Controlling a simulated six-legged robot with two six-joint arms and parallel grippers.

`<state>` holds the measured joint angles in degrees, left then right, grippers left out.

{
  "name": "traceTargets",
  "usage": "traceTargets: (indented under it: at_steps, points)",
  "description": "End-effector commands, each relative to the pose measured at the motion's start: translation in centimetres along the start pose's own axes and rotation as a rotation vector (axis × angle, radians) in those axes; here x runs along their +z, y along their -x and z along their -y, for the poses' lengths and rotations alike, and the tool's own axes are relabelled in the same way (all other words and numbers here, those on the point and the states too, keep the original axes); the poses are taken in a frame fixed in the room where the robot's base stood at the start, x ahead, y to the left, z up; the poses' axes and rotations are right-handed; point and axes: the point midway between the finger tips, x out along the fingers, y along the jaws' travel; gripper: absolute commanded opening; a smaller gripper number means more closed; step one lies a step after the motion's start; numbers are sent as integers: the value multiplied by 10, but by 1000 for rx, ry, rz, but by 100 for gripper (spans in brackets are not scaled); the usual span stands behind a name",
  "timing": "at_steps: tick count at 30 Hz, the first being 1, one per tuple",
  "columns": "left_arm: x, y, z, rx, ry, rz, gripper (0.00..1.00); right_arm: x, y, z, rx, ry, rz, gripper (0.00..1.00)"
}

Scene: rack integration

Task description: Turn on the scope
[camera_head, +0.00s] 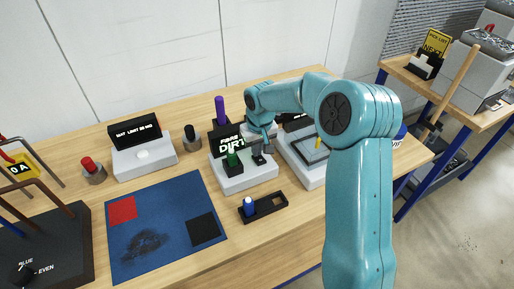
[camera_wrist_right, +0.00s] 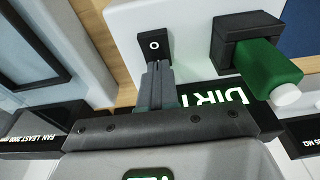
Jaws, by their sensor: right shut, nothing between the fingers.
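The scope is a white box (camera_head: 246,181) with a black display (camera_head: 228,143) that reads "FIBRE DIRT…", partly hidden by my arm. A green-topped plug (camera_head: 232,158) stands in a black holder on it; the green plug (camera_wrist_right: 268,68) also shows in the right wrist view. A black switch block (camera_wrist_right: 155,44) with a white ring mark sits on the white top. My right gripper (camera_wrist_right: 158,72) is shut and empty, pointing down with its tips at the near edge of this block. Whether they touch it, I cannot tell. My left gripper is not in view.
Left of the scope are a white unit with a black display (camera_head: 137,134), a red-topped cylinder (camera_head: 92,169) and a blue mat (camera_head: 165,215). A black tray (camera_head: 277,202) holding a blue-capped item is in front. A grey-white device (camera_head: 303,155) stands close on the right.

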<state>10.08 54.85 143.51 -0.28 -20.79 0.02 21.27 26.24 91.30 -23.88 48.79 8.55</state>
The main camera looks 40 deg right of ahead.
Motion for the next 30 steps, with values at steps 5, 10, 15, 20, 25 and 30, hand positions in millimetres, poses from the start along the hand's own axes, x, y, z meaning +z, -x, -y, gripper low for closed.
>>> traceTargets:
  at_steps: [5,10,15,20,25,30]
  points:
    - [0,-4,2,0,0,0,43,10,-1,1,-1,1,13,0]
    - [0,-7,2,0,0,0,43,17,2,1,-1,1,15,0]
    - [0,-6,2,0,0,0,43,16,4,1,-1,1,11,0]
    - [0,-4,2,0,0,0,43,15,6,1,-1,1,8,0]
    - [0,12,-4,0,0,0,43,12,30,2,-1,2,7,0]
    - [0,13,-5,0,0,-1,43,11,62,2,-1,2,3,0]
